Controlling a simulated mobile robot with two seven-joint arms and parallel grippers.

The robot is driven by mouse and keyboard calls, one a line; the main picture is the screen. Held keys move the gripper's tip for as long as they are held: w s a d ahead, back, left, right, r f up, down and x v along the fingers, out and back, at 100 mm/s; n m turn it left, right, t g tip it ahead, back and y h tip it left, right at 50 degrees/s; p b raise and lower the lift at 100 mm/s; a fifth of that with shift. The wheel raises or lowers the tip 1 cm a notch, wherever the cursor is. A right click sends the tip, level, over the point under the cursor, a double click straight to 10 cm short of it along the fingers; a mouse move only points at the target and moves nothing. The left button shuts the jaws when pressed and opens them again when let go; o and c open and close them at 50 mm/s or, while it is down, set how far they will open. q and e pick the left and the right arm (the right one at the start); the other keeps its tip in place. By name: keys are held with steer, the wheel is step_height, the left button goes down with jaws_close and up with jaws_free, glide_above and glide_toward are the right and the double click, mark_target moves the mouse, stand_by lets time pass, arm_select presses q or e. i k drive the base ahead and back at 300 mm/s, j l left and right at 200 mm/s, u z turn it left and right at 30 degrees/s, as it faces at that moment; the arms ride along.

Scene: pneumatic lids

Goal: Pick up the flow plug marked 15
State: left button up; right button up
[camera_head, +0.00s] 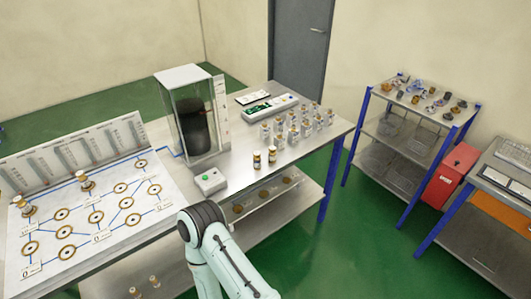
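Several small capped plugs stand in a group (292,122) on the steel table, right of the clear tank. Two more plugs with gold tops stand apart in front of them, one on the left (257,161) and one on the right (272,155). Other plugs stand on the white flow board, one at its left edge (22,205) and one near its middle (87,181). The markings are too small to read, so I cannot tell which plug is marked 15. One of my arms shows at the bottom centre, but neither gripper is in view.
The tank (193,114) holds dark contents. The white board (88,225) fills the table's left. A shelf rack (410,120) with small parts and a red box (450,175) stand right, across green floor.

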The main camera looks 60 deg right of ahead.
mark_target(272, 154)
steer(key=z, duration=2.3)
steer(key=u, duration=0.75)
steer(key=i+l+u, duration=0.1)
steer(key=u, duration=0.35)
steer(key=l+u, duration=0.6)
steer(key=u, duration=0.3)
steer(key=l+u, duration=0.25)
steer(key=k+l+u, duration=0.2)
steer(key=l, duration=0.2)
steer(key=l+u, duration=0.25)
steer(key=k+l+u, duration=0.1)
steer(key=l, duration=0.25)
steer(key=k+l, duration=0.25)
steer(key=l, duration=0.15)
steer(key=k+l+u, duration=0.15)
steer(key=l, duration=0.2)
